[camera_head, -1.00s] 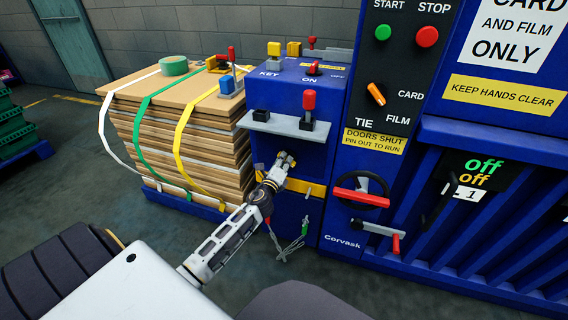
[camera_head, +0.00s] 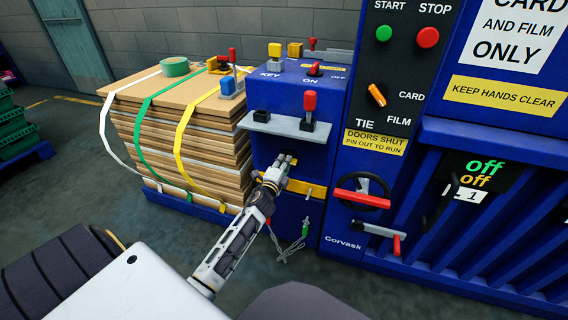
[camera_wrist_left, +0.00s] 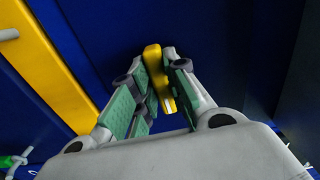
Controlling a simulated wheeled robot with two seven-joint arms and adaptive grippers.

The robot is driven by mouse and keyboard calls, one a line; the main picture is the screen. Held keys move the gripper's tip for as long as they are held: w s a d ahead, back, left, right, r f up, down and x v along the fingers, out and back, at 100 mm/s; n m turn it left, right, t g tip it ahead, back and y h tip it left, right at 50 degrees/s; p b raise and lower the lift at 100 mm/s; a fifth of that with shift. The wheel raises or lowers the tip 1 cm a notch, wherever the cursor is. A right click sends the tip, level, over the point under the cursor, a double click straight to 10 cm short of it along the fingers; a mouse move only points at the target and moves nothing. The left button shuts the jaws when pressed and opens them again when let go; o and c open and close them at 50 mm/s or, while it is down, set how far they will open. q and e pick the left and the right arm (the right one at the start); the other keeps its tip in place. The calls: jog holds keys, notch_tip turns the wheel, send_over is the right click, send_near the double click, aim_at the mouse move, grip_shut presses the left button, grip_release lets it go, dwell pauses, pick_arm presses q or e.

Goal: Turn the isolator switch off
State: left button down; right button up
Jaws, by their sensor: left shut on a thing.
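The red isolator switch (camera_head: 314,70) sits on top of the blue cabinet (camera_head: 285,88), between the ON and OFF labels. Its handle looks nearer the ON side, but it is too small to be sure. My left gripper (camera_head: 287,160) is in front of the cabinet, below the grey shelf and well below the switch. In the left wrist view, the gripper (camera_wrist_left: 158,80) is shut on a small yellow piece (camera_wrist_left: 153,62) against a dark blue background. The fingers hide part of this piece, and I cannot tell whether it is fixed. My right gripper is out of view.
The grey shelf (camera_head: 258,124) with a red-topped lever (camera_head: 309,105) juts out above my left gripper. A yellow bar (camera_head: 308,188) crosses the cabinet front. Strapped cardboard (camera_head: 150,125) stands left; a handwheel (camera_head: 378,205) and crank are right.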

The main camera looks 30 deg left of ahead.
pick_arm(q)
jog(key=c, duration=1.4)
grip_release()
jog(key=shift+s, duration=0.15)
jog(key=shift+v, duration=5.85)
jog(key=shift+n, duration=0.3)
